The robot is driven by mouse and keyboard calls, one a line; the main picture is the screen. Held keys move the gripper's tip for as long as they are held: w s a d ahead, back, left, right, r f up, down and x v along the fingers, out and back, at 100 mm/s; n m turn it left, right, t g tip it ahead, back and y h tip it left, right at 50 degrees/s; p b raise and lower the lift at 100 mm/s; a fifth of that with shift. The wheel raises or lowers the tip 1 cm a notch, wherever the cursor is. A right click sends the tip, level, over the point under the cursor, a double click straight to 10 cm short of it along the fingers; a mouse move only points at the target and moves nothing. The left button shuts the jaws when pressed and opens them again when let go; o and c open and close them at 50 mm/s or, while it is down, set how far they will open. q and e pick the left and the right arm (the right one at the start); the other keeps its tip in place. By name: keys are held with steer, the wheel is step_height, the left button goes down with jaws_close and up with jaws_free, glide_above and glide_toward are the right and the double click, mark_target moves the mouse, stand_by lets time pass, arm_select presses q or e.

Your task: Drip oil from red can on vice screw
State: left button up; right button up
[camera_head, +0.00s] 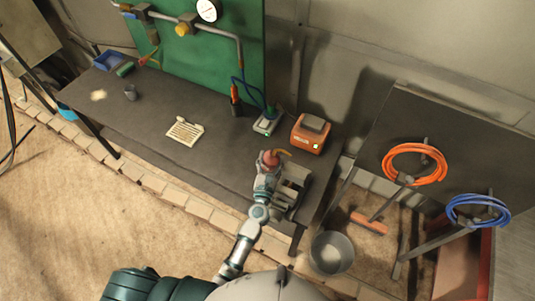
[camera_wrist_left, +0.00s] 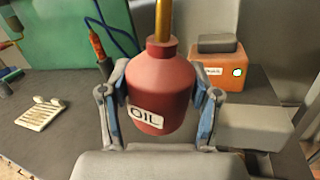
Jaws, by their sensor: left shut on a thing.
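The red oil can (camera_head: 270,157) is in my left gripper (camera_head: 268,166), near the front right of the dark workbench. In the left wrist view the can (camera_wrist_left: 158,82) shows an OIL label and a brass spout (camera_wrist_left: 163,20) at its top. The left gripper's fingers (camera_wrist_left: 160,105) are closed against both sides of it. The grey vice (camera_head: 291,188) stands just right of the gripper at the bench's front edge. Part of it seems to show in the wrist view (camera_wrist_left: 258,125). I cannot make out its screw clearly. My right gripper is out of view.
An orange box (camera_head: 311,134) with a green light stands behind the vice. A bucket (camera_head: 331,252) stands on the floor. The bench's middle is fairly clear.

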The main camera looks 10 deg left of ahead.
mark_target(276, 159)
arm_select(q)
steer(key=shift+s+d+r+n, duration=0.1)
steer(key=shift+d+r+n, duration=0.2)
steer(key=shift+r+n, duration=0.1)
steer(key=shift+s+d+r+n+g, duration=0.1)
steer(key=shift+d+r+n+g, duration=0.15)
steer(key=shift+r+n+g, duration=0.1)
steer(key=shift+d+r+n+b, duration=0.15)
steer(key=shift+r+n+b, duration=0.1)
steer(key=shift+r+b, duration=0.3)
steer(key=shift+s+d+r+n+b, duration=0.2)
steer(key=shift+s+d+n+b, duration=0.05)
steer(key=shift+n+b, duration=0.05)
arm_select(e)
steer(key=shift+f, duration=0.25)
